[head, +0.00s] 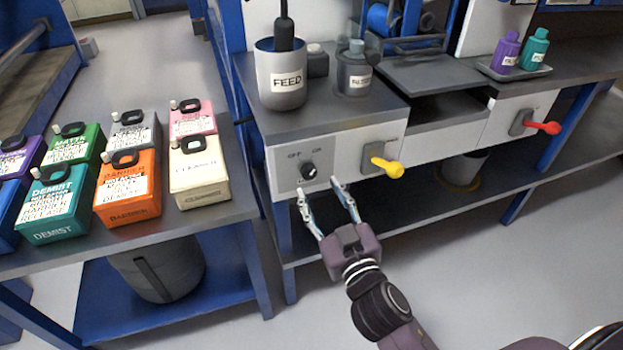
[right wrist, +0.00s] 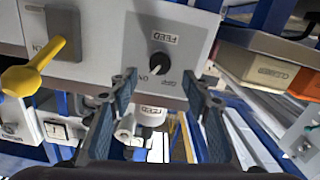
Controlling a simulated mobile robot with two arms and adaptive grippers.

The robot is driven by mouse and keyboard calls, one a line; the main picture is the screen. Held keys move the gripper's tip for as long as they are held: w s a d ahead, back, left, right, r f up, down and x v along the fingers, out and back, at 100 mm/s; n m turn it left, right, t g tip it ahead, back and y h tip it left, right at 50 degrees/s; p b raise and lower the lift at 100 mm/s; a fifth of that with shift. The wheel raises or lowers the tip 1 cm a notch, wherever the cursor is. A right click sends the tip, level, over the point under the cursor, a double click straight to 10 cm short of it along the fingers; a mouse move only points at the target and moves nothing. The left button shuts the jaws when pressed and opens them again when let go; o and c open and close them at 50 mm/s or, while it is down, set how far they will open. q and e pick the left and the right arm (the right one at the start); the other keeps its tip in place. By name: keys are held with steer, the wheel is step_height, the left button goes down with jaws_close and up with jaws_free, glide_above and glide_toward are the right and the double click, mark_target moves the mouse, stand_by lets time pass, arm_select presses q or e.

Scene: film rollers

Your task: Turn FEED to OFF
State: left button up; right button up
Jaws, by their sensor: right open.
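The FEED knob (head: 308,171) is a small black round knob on a grey plate on the bench's white front panel, with OFF and ON printed above it. In the right wrist view, the picture is upside down and the knob (right wrist: 158,63) shows a white mark that seems to point toward ON. My right gripper (head: 320,187) is open and empty, its fingertips just below and in front of the knob. In the right wrist view the fingers (right wrist: 160,88) stand to either side, apart from the knob. My left gripper is out of view.
A yellow-handled lever (head: 390,166) sits right of the knob, a red-handled lever (head: 540,127) farther right. A grey FEED cup (head: 281,85) stands above on the bench. Several coloured canisters, including an orange one (head: 128,200), fill the left table. The floor in front is clear.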

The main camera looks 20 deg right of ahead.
mark_target(310, 175)
steer(key=w, duration=0.6)
steer(key=shift+a, duration=0.1)
steer(key=c, duration=1.2)
